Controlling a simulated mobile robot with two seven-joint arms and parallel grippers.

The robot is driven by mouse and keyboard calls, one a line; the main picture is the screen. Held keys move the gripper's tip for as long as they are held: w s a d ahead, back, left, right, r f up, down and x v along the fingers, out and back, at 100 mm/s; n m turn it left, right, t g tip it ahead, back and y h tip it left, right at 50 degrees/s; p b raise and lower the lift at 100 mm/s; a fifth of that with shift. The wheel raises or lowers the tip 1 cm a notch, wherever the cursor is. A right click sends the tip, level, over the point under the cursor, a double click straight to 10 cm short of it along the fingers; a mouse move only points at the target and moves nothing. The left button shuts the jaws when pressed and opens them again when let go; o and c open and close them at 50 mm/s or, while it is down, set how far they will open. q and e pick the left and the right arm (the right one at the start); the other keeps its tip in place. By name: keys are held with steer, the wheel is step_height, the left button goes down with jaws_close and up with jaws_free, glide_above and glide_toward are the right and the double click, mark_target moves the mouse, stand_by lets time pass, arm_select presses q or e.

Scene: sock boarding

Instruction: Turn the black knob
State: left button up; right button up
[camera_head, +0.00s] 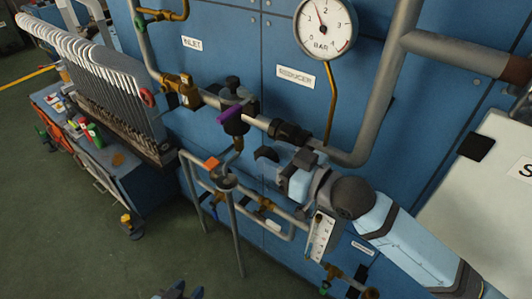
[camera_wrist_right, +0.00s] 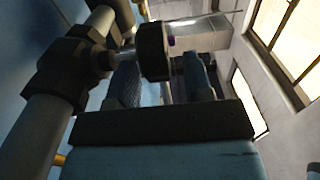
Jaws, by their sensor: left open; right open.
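The black knob (camera_wrist_right: 153,50) stands on a short stem from a black pipe fitting (camera_wrist_right: 72,65) in the right wrist view. In the head view a black rounded piece, apparently this knob (camera_head: 266,153), shows just below the pipe fitting, partly hidden. My right gripper (camera_head: 284,168) is open at it; its two fingers (camera_wrist_right: 165,82) lie on either side of the knob's line in the wrist view. Whether they touch it I cannot tell. My left gripper (camera_head: 178,291) is open and empty at the bottom edge of the head view, only its tips showing.
A purple-handled valve (camera_head: 232,113) sits left of the knob on the pipe. A pressure gauge (camera_head: 325,27) is above on the blue cabinet (camera_head: 225,45).

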mark_target(265, 149)
steer(key=shift+x, duration=1.15)
jaws_close()
steer(key=p, duration=0.3)
steer(key=shift+r+h, duration=0.3)
steer(key=shift+r, duration=0.05)
steer(key=g+h+p, duration=0.1)
steer(key=p, duration=0.5)
steer(key=g+h+p, duration=0.1)
steer(key=h+p, duration=0.1)
steer(key=p, duration=0.4)
steer(key=shift+w+a+r+g, duration=0.15)
steer(key=shift+r+g, duration=0.1)
steer(key=shift+g, duration=0.15)
steer(key=h+p, duration=0.1)
steer(key=p, duration=0.2)
steer(key=g+h+p, duration=0.1)
steer(key=p, duration=0.2)
steer(key=shift+a+f+g+p, duration=0.15)
steer(key=shift+f+g+p, duration=0.15)
steer(key=shift+f+p, duration=0.1)
arm_select(q)
step_height(265, 149, up, 17)
steer(key=a+p, duration=0.1)
steer(key=shift+s+a+r, duration=0.2)
steer(key=shift+s+a, duration=0.2)
steer(key=shift+s, duration=0.05)
arm_select(e)
steer(key=shift+w+f+g+h, duration=0.1)
steer(key=shift+f+g+h, duration=0.25)
steer(key=shift+h, duration=0.25)
